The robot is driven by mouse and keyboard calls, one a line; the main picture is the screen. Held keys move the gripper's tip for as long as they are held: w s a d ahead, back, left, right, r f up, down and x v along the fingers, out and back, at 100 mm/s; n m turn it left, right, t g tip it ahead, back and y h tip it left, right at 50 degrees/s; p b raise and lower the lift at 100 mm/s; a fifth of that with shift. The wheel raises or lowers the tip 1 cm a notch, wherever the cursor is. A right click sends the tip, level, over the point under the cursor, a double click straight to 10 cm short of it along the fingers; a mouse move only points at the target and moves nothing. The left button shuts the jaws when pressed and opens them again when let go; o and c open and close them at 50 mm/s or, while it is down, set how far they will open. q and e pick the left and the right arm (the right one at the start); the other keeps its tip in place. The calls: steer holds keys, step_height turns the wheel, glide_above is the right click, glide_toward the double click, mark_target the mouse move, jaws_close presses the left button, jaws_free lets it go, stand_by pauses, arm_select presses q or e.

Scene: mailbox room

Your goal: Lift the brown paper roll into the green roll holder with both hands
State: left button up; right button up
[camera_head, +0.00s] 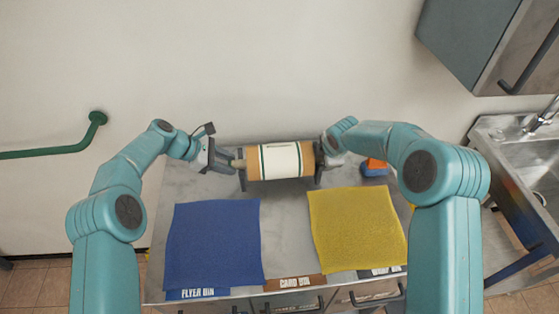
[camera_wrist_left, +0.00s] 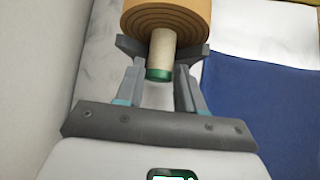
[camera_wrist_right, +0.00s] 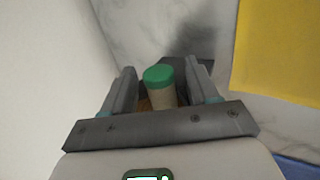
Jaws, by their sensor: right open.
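The brown paper roll (camera_head: 300,160) with a white label band lies level on its side at the back of the metal table. Dark supports (camera_head: 243,181) show beneath its ends; I cannot tell if it rests on them. My left gripper (camera_head: 229,161) is at its left end. In the left wrist view, the pale core with a green tip (camera_wrist_left: 160,60) is between the fingers, very close; whether they grip it is unclear. My right gripper (camera_head: 326,158) is at the right end. In the right wrist view, its open fingers stand either side of the green-capped core end (camera_wrist_right: 159,80), with gaps.
A blue mat (camera_head: 213,245) and a yellow mat (camera_head: 357,228) lie in front on the table. An orange and blue object (camera_head: 375,167) sits right of the roll. Labelled bins line the front edge. A sink (camera_head: 530,160) is at right. The wall is close behind.

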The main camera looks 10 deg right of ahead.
arm_select(q)
steer(key=shift+d+f, duration=0.1)
steer(key=shift+d, duration=0.05)
arm_select(e)
steer(key=shift+w+d+f, duration=0.1)
steer(key=shift+f, duration=0.05)
arm_select(q)
steer(key=shift+c, duration=0.3)
arm_select(e)
steer(key=shift+c, duration=0.2)
arm_select(q)
steer(key=c, duration=0.5)
arm_select(e)
steer(key=c, duration=0.5)
arm_select(q)
jaws_close()
arm_select(e)
jaws_close()
arm_select(q)
steer(key=shift+w, duration=0.1)
